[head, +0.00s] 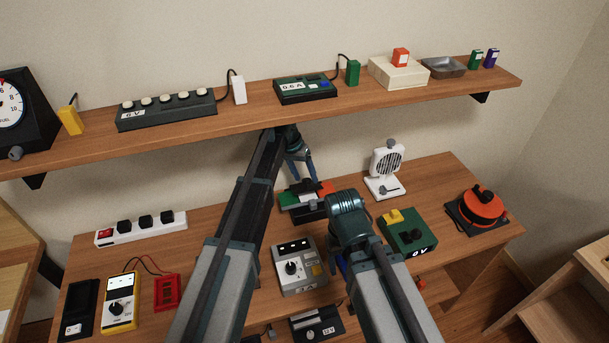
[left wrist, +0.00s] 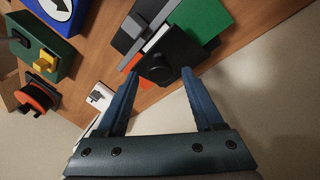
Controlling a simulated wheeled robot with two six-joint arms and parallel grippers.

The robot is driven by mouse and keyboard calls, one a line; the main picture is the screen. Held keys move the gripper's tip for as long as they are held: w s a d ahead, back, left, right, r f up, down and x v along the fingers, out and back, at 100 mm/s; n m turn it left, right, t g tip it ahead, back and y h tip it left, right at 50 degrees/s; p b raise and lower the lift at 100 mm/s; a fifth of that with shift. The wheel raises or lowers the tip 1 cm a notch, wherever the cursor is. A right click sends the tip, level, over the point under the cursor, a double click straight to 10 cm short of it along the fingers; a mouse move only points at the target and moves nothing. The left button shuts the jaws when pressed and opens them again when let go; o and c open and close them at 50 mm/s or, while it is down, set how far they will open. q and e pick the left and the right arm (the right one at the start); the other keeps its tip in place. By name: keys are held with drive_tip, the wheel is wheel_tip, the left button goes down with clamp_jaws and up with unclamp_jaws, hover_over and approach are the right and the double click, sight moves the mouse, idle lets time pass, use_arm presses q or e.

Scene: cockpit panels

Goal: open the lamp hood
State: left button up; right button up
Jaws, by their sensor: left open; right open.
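I cannot say for certain which part is the lamp hood. A low device of black, green and orange-red blocks (head: 288,200) stands on the lower table below my left gripper (head: 299,158). In the left wrist view it shows a black block with a round knob (left wrist: 160,72), a green part (left wrist: 200,22) and a grey bar (left wrist: 148,30). My left gripper (left wrist: 165,95) is open and empty. Its fingers point at the black block, which appears between their tips, with no clear contact.
A white fan (head: 386,168), a green box with a yellow block (head: 408,232) and an orange-red round device (head: 482,207) stand to the right. A grey meter (head: 299,266) is in front. The upper shelf (head: 245,118) runs behind my left arm.

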use_arm(q)
drive_tip(key=shift+r, duration=0.1)
drive_tip(key=shift+r+p, duration=0.25)
drive_tip(key=shift+p, duration=0.1)
drive_tip(key=shift+a+r+p, duration=0.2)
drive_tip(key=shift+r+p, duration=0.3)
drive_tip(key=shift+p, duration=0.05)
drive_tip(key=s+a, duration=0.1)
drive_tip(key=a, duration=1.1)
drive_tip(key=shift+f+b, duration=0.3)
drive_tip(key=shift+s, duration=0.1)
